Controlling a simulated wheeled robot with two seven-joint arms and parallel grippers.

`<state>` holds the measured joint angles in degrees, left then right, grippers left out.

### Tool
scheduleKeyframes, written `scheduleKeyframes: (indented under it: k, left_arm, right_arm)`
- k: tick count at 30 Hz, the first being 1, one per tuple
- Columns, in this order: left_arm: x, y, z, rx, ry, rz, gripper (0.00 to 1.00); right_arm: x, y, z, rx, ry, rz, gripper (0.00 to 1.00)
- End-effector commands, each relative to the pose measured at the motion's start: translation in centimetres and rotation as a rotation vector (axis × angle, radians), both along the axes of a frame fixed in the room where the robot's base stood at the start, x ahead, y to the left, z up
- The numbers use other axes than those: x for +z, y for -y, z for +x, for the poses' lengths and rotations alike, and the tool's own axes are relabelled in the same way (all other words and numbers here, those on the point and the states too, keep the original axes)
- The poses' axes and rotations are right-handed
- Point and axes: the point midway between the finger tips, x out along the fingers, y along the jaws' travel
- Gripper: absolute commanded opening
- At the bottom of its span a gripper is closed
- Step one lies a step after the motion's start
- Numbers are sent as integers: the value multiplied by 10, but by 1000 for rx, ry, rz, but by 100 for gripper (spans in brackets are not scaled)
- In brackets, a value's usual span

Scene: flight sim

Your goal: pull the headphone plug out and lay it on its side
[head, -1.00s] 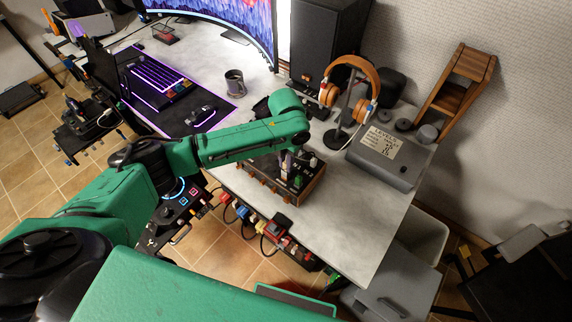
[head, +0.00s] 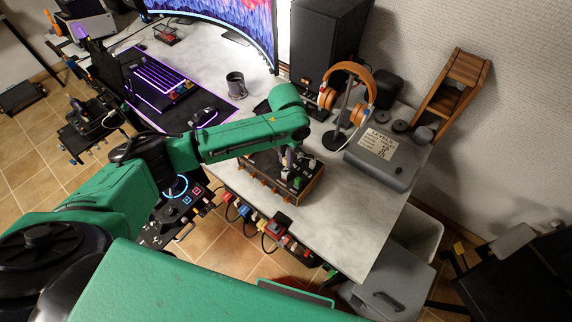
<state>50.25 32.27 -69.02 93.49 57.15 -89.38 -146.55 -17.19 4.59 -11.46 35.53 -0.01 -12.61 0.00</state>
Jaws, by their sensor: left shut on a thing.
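A small box with wooden sides and a black top (head: 262,172) stands at the desk's front edge. Its top carries several small plugs or knobs, including a green one (head: 297,181). My left arm reaches over the desk from the left. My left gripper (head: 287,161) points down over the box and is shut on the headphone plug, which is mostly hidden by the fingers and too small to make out. I cannot tell whether the plug is still in its socket. My right gripper is out of view.
Orange headphones (head: 349,72) hang on a stand behind the box. A grey case with a label (head: 378,163) lies to the right. The desk top (head: 338,205) is bare right of the box. A mug (head: 236,85), keyboard (head: 157,83) and black speaker (head: 324,45) stand further back.

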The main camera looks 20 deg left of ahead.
Motion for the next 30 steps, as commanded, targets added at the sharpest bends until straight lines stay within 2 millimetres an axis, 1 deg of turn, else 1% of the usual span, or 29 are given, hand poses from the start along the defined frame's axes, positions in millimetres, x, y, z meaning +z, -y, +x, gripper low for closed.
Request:
scheduleKeyframes:
  k: [1,18,27,30]
  left_arm:
    - [4,0,0,0,0,0,0]
    - [25,0,0,0,0,0,0]
    - [24,0,0,0,0,0,0]
    - [23,2,-1,-2,1,0,0]
  right_arm:
    - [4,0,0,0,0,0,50]
    - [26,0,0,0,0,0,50]
    - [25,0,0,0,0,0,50]
    - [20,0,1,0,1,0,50]
